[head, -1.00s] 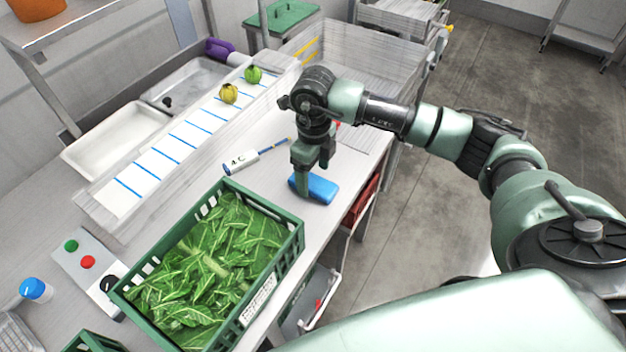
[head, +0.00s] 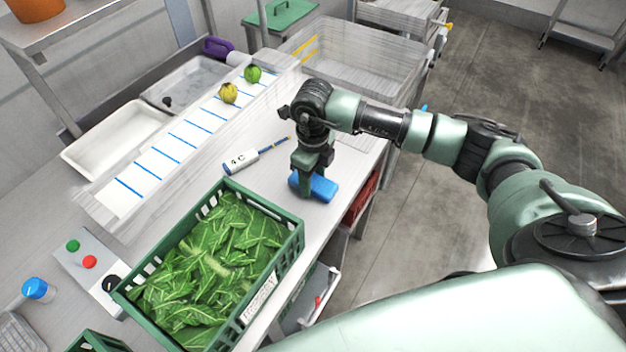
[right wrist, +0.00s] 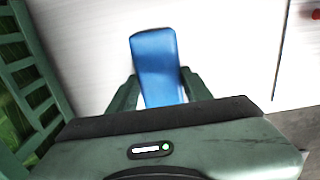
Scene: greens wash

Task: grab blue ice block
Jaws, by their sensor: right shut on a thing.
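The blue ice block (head: 321,188) lies on the steel counter, to the right of the green crate's far corner and close to the counter's right edge. My right gripper (head: 306,188) points down over it, with its fingers at the block's sides. In the right wrist view the block (right wrist: 157,62) sits between the two fingers of the gripper (right wrist: 158,98), which is shut on it. The block's near end is hidden behind the gripper body. I cannot see clear space under the block. My left gripper is not in view.
A green crate (head: 297,243) of leafy greens stands close by on the left. A marked white strip (head: 150,172) bears two round fruits (head: 229,93). A button panel (head: 84,255) stands at lower left.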

